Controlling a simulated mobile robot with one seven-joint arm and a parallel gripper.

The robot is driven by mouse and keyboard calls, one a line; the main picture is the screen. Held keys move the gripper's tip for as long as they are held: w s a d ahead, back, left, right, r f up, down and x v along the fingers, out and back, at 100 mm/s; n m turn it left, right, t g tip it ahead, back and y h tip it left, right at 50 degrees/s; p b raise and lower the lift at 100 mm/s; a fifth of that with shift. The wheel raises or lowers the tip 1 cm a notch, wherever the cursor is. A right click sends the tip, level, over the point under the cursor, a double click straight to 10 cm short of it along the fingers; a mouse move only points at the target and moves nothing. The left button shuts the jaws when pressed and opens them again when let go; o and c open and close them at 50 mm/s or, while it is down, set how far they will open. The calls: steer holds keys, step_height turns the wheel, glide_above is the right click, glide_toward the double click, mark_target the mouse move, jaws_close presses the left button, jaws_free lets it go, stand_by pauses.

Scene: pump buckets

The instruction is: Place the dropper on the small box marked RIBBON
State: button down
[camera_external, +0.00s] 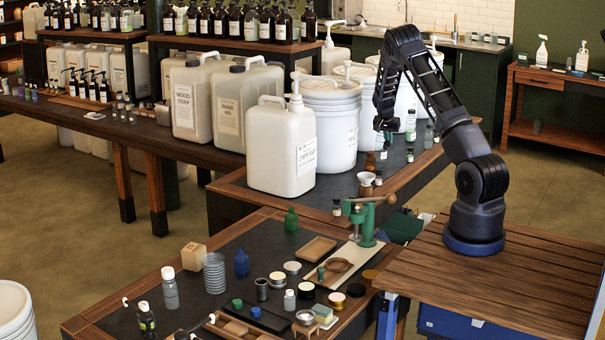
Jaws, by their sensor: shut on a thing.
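My gripper (384,126) hangs from the bent arm, pointing down over the far end of the dark-topped bench, near the large white buckets. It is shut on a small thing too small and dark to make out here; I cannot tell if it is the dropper. A small tan box (193,256) stands on the near workbench at the left, well away from my gripper. It has a small dark mark that I cannot read, so I cannot confirm that it says RIBBON. No dropper can be picked out with certainty.
Below my gripper are a brown bottle (370,161) and a white funnel (366,178). A large white bucket (328,125) and a white jug (281,148) stand left. The near bench holds a green press (364,220), jars, bottles and trays.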

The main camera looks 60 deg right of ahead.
steer(key=w+a+f+n+y, duration=0.1)
steer(key=w+a+n, duration=0.2)
steer(key=a, duration=2.2)
steer(key=w+a+f+n+y, duration=0.1)
steer(key=w+a+n+y, duration=0.1)
steer(key=a, duration=2.3)
steer(key=w+a+f+n+g+y, duration=0.1)
steer(key=w+a+n, duration=0.4)
steer(key=a, duration=2)
steer(key=shift+w+f, duration=0.3)
steer(key=shift+f, duration=0.15)
steer(key=a+r+m+g+y, duration=0.25)
steer(key=a+m+y, duration=0.35)
steer(key=a, duration=0.8)
step_height(320, 180, up, 17)
steer(key=m+y, duration=0.4)
steer(key=y, duration=0.5)
glide_above(196, 246)
step_height(196, 246, down, 19)
steer(key=shift+d+f, duration=0.1)
steer(key=shift+f, duration=0.1)
